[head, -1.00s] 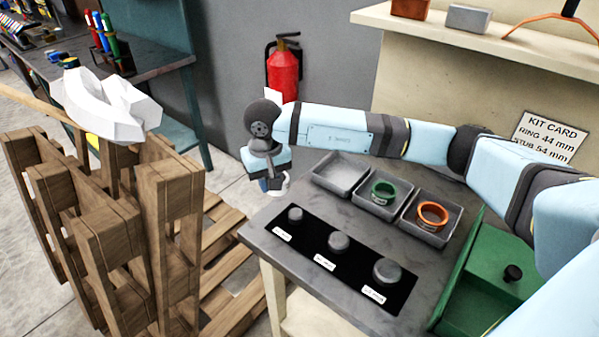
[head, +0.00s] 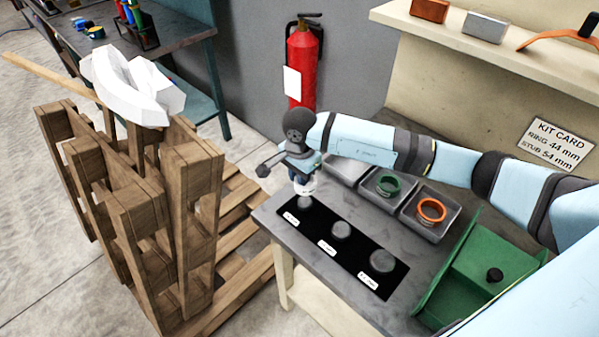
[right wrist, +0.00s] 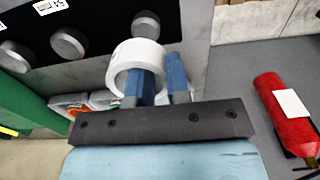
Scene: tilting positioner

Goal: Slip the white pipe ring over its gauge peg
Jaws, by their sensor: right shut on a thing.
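My right gripper (head: 303,178) is shut on the white pipe ring (head: 305,188). The ring also shows in the right wrist view (right wrist: 122,62), where one blue finger is inside its opening and the other outside its wall. The ring is close to the smallest gauge peg (head: 304,203), at the left end of the black strip, and appears above it; the exact gap is hard to tell. The middle peg (head: 340,231) and the largest peg (head: 382,261) stand bare along the strip. Their labels are too small to read. My left gripper is not in view.
Wooden pallets (head: 190,170) stand left of the table.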

